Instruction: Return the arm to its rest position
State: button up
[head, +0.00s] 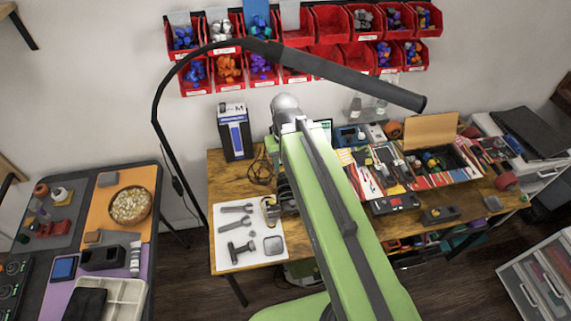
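My green arm (335,215) rises from the bottom of the head view to a grey joint near the wall, over the wooden workbench (225,177). A dark and yellowish part that looks like the end of my gripper (271,209) shows just left of the arm, over the right side of a white mat (225,262). The arm hides most of it. I cannot tell whether it is open or shut, or whether it holds anything.
Grey tools (237,225) lie on the white mat. A black lamp (350,75) arches above the bench. Red bins (330,25) line the wall. A crowded dark table (85,215) stands left, and a drawer unit (540,285) stands right. Floor shows between table and bench.

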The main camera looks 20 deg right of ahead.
jog(key=shift+d, duration=0.1)
notch_tip(320, 180, down, 6)
jog(key=b, duration=0.6)
jog(key=shift+f, duration=0.1)
dwell(0.8)
